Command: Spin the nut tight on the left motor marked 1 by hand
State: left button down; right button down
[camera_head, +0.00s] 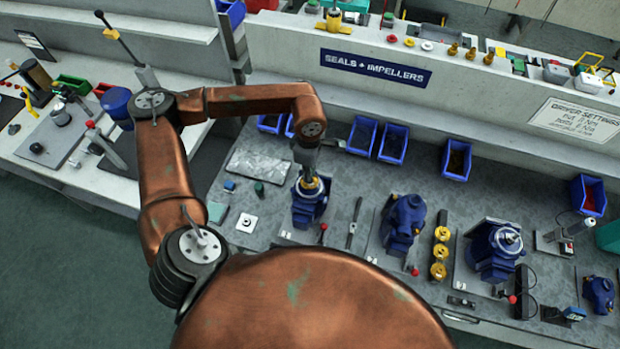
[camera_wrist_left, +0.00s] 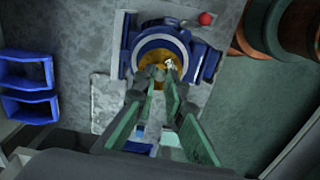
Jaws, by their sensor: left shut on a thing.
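The left motor (camera_head: 307,208) is a blue pump motor standing upright on the bench, the leftmost of the blue motors. I cannot read a number on it. My left gripper (camera_head: 311,177) reaches down onto its top from above. The same motor shows in the left wrist view (camera_wrist_left: 207,62), with a brass-coloured face (camera_wrist_left: 152,58) inside its blue ring. There my left gripper (camera_wrist_left: 164,78) has its fingertips closed at the middle of that face, shut on the nut. The nut is mostly hidden by the fingers; only a small pale piece shows. My right gripper is not in view.
Two more blue motors (camera_head: 402,222) (camera_head: 495,249) stand to the right, with yellow round parts (camera_head: 440,252) between them. Blue bins (camera_head: 393,143) line the back of the bench. A red-tipped lever (camera_head: 323,230) stands close beside the left motor.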

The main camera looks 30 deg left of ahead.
pick_arm(q)
jog(key=m+b, duration=0.2)
jog(key=m, duration=0.1)
jog(key=shift+f+m, duration=0.1)
jog(key=shift+m, duration=0.7)
jog(key=c, duration=2.2)
grip_release()
jog(key=shift+r, duration=0.25)
